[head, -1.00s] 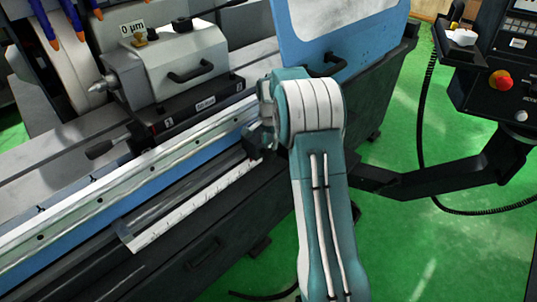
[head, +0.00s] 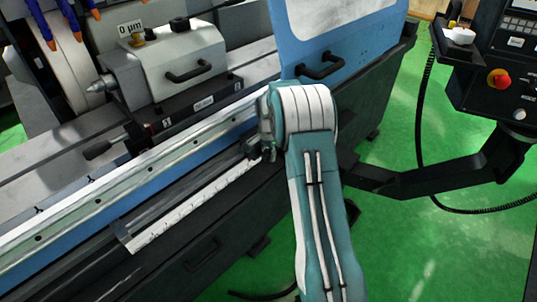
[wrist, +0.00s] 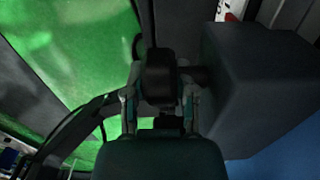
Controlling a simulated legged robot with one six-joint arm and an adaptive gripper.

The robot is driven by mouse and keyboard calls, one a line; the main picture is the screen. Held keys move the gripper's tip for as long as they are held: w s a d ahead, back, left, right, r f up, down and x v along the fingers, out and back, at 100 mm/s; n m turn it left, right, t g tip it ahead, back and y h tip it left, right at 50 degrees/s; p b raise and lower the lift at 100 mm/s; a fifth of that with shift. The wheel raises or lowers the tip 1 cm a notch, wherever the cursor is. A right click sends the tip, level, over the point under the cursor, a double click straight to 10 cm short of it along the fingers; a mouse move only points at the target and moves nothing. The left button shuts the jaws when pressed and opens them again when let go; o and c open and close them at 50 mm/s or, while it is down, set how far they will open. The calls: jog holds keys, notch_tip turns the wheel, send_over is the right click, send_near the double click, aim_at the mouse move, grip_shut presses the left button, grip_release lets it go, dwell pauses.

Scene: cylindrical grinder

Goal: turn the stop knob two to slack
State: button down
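A black knob (wrist: 160,78) shows in the middle of the wrist view, on a short dark stem that runs right to a large dark block (wrist: 255,85). I cannot read a label on it, so I cannot tell whether it is stop knob two. My gripper (wrist: 160,88) has one finger on each side of the knob, with narrow dark gaps, and looks open around it. In the head view my gripper (head: 266,138) is partly hidden by my wrist, beside a dark block (head: 252,148) at the right end of the scale rail (head: 190,200). The knob is hidden there.
A blue door (head: 300,50) with a black handle is just behind my wrist. A tailstock (head: 180,60) stands on the table at the upper left. A control panel (head: 505,80) on a dark arm is at right. Green floor is open at the lower right.

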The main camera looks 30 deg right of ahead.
jog(key=shift+h, duration=0.4)
jog(key=h, duration=0.1)
jog(key=t+h, duration=0.1)
jog(key=h, duration=0.1)
jog(key=shift+w+a+t, duration=0.1)
jog(key=shift+a+t, duration=0.1)
jog(key=shift+t, duration=0.1)
jog(key=t+h, duration=0.1)
jog(key=h, duration=0.3)
jog(key=shift+f, duration=0.1)
jog(key=t+h, duration=0.1)
jog(key=h, duration=0.1)
jog(key=t+h, duration=0.1)
jog(key=h, duration=0.2)
jog(key=shift+a+f, duration=0.1)
jog(key=shift+f, duration=0.05)
jog(key=shift+t+h, duration=0.7)
jog(key=shift+h, duration=1.2)
jog(key=c, duration=0.7)
grip_release()
jog(key=shift+f, duration=0.1)
